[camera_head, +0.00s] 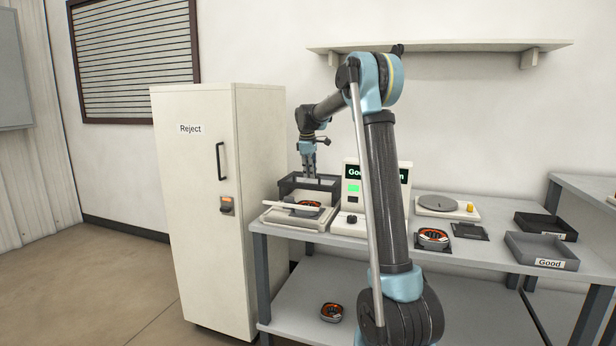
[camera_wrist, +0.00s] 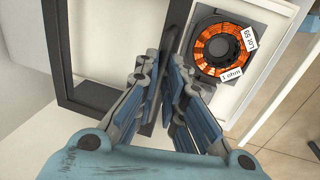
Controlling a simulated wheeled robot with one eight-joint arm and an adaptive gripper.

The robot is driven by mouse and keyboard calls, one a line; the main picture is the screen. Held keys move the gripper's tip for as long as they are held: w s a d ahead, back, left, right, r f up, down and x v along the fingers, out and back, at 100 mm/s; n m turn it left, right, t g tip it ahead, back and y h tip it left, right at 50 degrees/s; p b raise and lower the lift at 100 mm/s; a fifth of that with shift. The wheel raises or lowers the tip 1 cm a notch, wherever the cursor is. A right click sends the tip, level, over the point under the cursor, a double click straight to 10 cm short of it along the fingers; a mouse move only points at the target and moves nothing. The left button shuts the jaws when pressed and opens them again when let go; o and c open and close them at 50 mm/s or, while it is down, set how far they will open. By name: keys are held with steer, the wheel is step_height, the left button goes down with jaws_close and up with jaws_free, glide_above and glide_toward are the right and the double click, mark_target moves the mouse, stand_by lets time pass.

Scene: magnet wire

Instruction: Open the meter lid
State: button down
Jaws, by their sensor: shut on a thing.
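The meter (camera_head: 290,221) is a pale unit on the left end of the bench. Its dark-framed lid (camera_head: 326,186) stands raised at the back of the base; its exact angle is hard to tell. An orange-wound coil (camera_head: 308,208) sits uncovered in front of the lid. My gripper (camera_head: 309,177) points down at the lid. In the wrist view my gripper (camera_wrist: 162,72) is shut on a dark bar at the lid's edge, with the lid frame (camera_wrist: 58,60) to the left. The coil (camera_wrist: 222,48), tagged "Lot 59" and "1 ohm", lies to the right.
A display box (camera_head: 352,192) with a green light stands right of the meter, partly behind my arm. A tall Reject cabinet (camera_head: 195,230) stands close left. A second coil (camera_head: 433,237), round-plate scale (camera_head: 437,202) and Good tray (camera_head: 541,253) are farther right.

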steer(key=c, duration=1.7)
jaws_free()
steer(key=r, duration=0.4)
steer(key=s+r, duration=0.1)
steer(key=r, duration=0.2)
steer(key=s+r, duration=0.1)
steer(key=r, duration=0.3)
steer(key=shift+a+r, duration=0.3)
steer(key=shift+a, duration=0.1)
